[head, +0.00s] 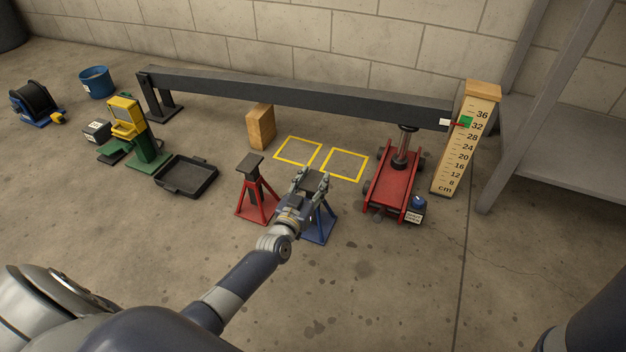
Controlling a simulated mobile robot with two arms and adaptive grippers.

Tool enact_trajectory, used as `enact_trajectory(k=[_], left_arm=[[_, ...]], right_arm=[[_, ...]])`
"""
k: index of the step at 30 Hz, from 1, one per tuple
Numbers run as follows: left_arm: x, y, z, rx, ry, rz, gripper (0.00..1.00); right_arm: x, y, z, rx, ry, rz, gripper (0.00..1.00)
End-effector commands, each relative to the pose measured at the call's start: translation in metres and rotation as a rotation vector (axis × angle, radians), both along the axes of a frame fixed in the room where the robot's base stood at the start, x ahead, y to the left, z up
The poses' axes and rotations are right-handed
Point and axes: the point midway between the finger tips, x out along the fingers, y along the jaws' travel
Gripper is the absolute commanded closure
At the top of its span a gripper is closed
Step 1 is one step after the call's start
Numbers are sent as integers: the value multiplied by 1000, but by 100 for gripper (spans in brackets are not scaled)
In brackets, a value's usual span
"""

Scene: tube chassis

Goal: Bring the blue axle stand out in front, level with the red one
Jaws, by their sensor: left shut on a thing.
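The blue axle stand (321,229) is upright on the concrete floor, or very close to it; I cannot tell whether its feet touch. My left gripper (313,183) is shut on its upper part, and the gripper and wrist hide much of the stand. The red axle stand (257,207) stands upright to its left, its feet slightly farther back in the picture. The two stands are a short gap apart. My right gripper is not in the picture.
Two yellow floor squares (344,179) lie behind the stands, under a long dark beam. A red jack (393,190) supports the beam beside a wooden cm scale (465,150). A wooden block (260,127) and black tray (186,177) are to the left. The front floor is clear.

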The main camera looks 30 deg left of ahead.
Motion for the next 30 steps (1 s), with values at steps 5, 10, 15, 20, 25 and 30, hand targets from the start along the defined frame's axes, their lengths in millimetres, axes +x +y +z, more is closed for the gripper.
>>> enact_trajectory(k=[5,10,15,20,25,30], left_arm=[[-1,-1,-1,0,3,-1,100],[-1,-1,-1,0,3,-1,100],[-1,-1,-1,0,3,-1,48],[-1,-1,-1,0,1,0,34],[0,-1,0,0,0,0,34],[-6,-1,-1,-1,1,0,34]], right_arm=[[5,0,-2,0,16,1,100],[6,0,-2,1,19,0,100],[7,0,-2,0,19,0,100],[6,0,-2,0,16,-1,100],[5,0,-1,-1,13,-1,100],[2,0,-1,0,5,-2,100]])
